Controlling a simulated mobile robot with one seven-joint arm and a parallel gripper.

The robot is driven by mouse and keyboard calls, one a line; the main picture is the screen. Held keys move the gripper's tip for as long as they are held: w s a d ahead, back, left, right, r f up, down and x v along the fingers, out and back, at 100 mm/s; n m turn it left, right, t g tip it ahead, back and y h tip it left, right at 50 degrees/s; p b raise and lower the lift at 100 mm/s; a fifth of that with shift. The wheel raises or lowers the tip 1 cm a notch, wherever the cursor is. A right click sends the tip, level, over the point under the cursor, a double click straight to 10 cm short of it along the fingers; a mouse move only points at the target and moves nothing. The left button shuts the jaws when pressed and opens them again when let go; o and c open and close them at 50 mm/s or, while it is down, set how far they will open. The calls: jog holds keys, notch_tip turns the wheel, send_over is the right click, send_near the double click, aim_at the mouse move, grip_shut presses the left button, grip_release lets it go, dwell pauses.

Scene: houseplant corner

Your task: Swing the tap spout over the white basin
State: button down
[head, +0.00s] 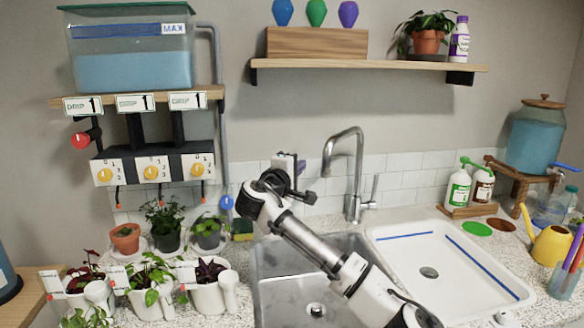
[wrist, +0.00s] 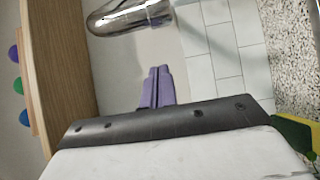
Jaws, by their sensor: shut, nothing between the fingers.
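The chrome tap (head: 354,205) stands upright behind the sinks. Its curved spout (head: 332,150) points left and forward, on the side of the grey steel sink (head: 275,285). The white basin (head: 400,250) lies to the right of that sink, and the spout is not over it. My gripper (head: 301,166) is left of the spout, near the tiled wall. In the wrist view my purple fingers (wrist: 157,85) are shut together and empty. The shiny spout (wrist: 130,17) shows beyond their tips, with a visible gap between.
A wooden shelf (head: 365,66) hangs above the tap. Potted plants (head: 150,275) stand left of the sink. The air above the white basin is clear.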

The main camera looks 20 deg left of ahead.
jog(key=shift+w+d+p, duration=0.3)
jog(key=shift+d+p, duration=0.25)
jog(key=shift+d, duration=0.45)
jog(key=shift+w+d+p, duration=0.25)
jog(key=shift+d+p, duration=0.3)
jog(key=shift+d, duration=0.4)
jog(key=shift+d, duration=0.1)
